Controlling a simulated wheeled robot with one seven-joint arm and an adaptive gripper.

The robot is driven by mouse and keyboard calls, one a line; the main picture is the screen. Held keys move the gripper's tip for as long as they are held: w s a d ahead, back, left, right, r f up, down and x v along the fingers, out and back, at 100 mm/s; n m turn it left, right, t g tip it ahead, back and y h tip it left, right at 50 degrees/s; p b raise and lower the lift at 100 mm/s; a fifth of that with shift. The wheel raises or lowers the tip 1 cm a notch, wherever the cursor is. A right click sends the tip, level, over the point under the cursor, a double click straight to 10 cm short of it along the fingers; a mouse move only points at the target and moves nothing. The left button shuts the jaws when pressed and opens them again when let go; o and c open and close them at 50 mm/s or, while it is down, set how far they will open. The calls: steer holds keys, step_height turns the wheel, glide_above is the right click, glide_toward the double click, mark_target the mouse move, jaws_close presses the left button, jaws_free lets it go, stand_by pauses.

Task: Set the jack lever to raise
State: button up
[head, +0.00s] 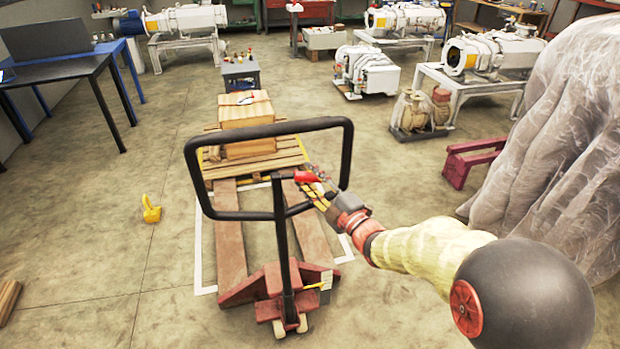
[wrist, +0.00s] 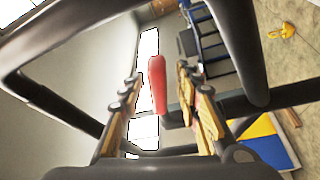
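The pallet jack's red lever (head: 307,177) sits at the right part of the black loop handle, near the top of the upright shaft. In the wrist view the red lever (wrist: 157,85) stands between my two fingers, with a gap showing on each side. My gripper (head: 316,186) is open at the lever in the head view; its fingers (wrist: 157,95) are spread in the wrist view. The black handle (head: 190,160) surrounds this area, and its bars (wrist: 250,50) pass close to my gripper. The lever's base is partly hidden, so its exact setting is unclear.
The red jack body (head: 270,283) stands on the floor, its forks under a wooden pallet (head: 290,158) carrying a wooden crate (head: 247,110). A yellow object (head: 151,209) lies on the floor to the left. A plastic-wrapped bulk (head: 560,150) stands at right. The left floor is mostly clear.

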steer(key=v, duration=1.2)
steer(key=shift+a, duration=0.1)
